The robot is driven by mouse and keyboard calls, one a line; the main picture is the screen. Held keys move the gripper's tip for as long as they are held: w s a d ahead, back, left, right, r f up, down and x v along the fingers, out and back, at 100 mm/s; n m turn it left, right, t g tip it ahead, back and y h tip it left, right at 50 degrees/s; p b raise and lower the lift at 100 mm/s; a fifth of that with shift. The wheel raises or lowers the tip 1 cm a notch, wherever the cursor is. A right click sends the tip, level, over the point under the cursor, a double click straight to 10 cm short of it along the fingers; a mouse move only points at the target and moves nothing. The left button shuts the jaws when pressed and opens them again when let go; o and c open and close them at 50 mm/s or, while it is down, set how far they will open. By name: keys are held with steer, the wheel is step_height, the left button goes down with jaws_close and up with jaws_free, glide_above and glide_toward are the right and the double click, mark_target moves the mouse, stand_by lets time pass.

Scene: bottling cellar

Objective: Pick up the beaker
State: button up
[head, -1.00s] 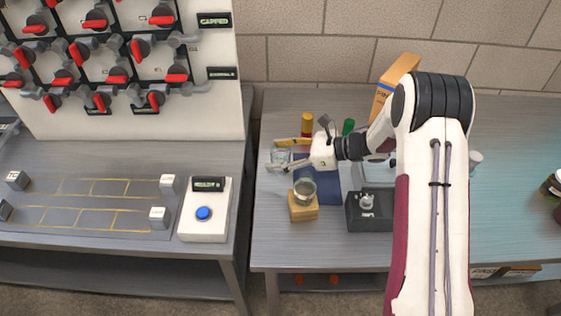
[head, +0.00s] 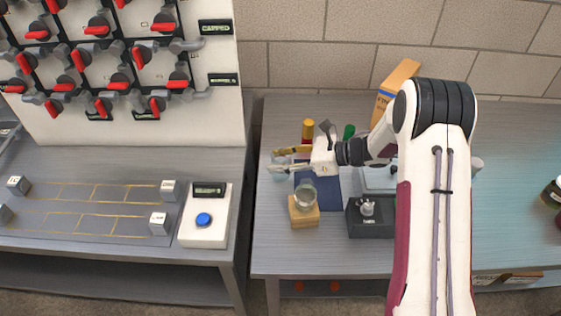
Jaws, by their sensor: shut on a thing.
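A small clear glass vessel, which looks like the beaker (head: 279,161), stands near the left end of the right-hand table. My gripper (head: 274,160) reaches in from the right, one finger on the far side of the glass and one on the near side. It is shut on the glass, and the fingers hide part of it. I cannot tell whether the glass touches the table. A second clear glass (head: 305,191) stands on a wooden block (head: 304,216), close in front of my gripper.
A dark blue mat (head: 328,197) lies below my gripper. A dark grey box (head: 368,226) stands right of the block. A yellow-capped bottle (head: 308,130), a green item (head: 348,131) and an orange carton (head: 386,90) stand behind. The table's front left is clear.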

step_height(320, 180, up, 10)
steer(key=shift+f, duration=0.2)
stand_by(0.4)
